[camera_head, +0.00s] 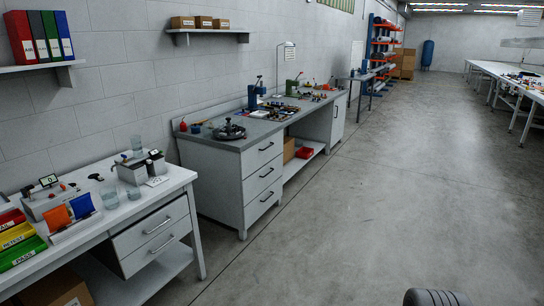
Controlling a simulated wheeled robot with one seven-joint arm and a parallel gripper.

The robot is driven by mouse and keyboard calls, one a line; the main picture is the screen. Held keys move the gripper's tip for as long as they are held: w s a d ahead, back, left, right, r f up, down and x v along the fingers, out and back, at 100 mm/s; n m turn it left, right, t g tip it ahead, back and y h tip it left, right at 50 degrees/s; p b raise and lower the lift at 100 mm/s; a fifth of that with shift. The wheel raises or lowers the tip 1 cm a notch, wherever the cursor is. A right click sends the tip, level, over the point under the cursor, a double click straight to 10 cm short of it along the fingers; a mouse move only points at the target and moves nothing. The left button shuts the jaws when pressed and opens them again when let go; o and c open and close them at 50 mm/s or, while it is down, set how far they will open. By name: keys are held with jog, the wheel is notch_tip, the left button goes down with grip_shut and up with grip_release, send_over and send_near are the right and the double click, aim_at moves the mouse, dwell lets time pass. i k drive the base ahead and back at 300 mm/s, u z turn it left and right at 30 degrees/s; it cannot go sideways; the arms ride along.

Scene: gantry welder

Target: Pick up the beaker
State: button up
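Several clear glass vessels that look like beakers stand on the white bench at the left. One beaker (109,194) stands near the middle of the bench top. A taller clear vessel (137,146) is at the back, by a grey device. I cannot tell which one the task means. My gripper's fingers are not in view; only a dark rounded part shows at the bottom edge, probably mine.
The white bench (178,181) also holds grey instruments, orange and blue panels, and coloured bins (22,246). A grey-topped workbench (232,143) with tools stands beyond it. Shelves hang on the wall. The concrete floor (370,200) is clear; a long table (508,72) stands far right.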

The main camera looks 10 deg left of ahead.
aim_at(133, 191)
jog(key=u, duration=0.2)
jog(key=i, duration=1.3)
jog(key=u, duration=0.8)
jog(key=i, duration=0.75)
jog(key=u, duration=1.8)
jog(key=i, duration=0.9)
jog(key=u, duration=0.6)
jog(key=i, duration=0.4)
jog(key=z, duration=0.05)
